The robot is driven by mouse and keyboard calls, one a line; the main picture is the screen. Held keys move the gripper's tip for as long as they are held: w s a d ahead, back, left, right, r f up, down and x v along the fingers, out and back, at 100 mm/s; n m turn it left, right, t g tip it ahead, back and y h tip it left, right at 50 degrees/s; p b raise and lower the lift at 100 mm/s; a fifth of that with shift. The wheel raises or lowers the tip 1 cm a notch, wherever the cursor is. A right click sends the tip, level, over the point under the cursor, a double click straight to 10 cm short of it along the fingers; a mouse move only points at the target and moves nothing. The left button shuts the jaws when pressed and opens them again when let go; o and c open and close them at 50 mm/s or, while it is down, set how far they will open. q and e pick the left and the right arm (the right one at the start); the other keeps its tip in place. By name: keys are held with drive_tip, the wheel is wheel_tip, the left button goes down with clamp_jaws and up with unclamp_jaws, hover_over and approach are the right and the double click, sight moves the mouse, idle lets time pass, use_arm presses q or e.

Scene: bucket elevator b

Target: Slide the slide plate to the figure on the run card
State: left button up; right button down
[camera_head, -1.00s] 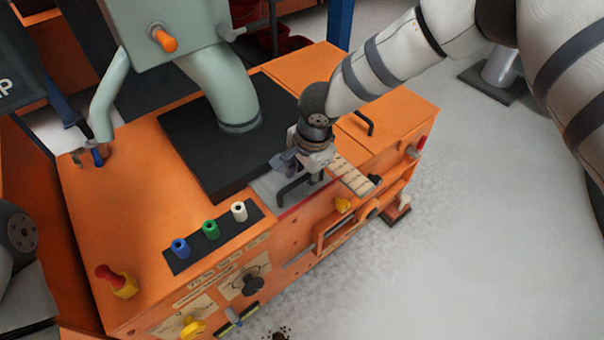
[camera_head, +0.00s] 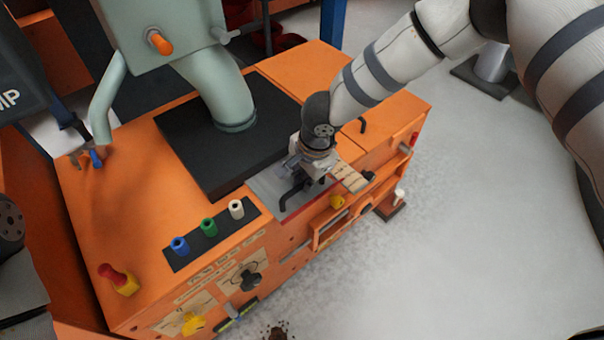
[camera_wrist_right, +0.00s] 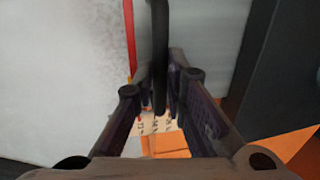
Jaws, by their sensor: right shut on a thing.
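The slide plate (camera_head: 266,189) is a flat grey plate with a red front edge, set in the orange machine top in front of the black slab. A black bar handle (camera_head: 292,198) stands on it. My right gripper (camera_head: 304,177) is shut on this handle. In the right wrist view the handle (camera_wrist_right: 160,35) runs between the fingers (camera_wrist_right: 160,90), over the grey plate (camera_wrist_right: 200,35). A cream scale strip (camera_head: 350,178) lies just right of the gripper, partly covered by it; its figures are too small to read. I cannot make out a run card.
The black slab (camera_head: 205,150) carries a pale green spout (camera_head: 223,95). Blue, green and white knobs (camera_head: 208,226) stand left of the plate. A red and yellow button (camera_head: 118,279) sits at the front left corner. Grey floor (camera_head: 470,220) lies open to the right.

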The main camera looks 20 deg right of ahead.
drive_tip(key=c, duration=1.6)
unclamp_jaws()
drive_tip(key=shift+c, duration=0.2)
wheel_tip(320, 180, up, 12)
drive_tip(key=s, duration=0.2)
drive_tip(key=shift+d, duration=0.35)
drive_tip(key=shift+s+f, duration=0.15)
drive_tip(key=shift+f, duration=0.05)
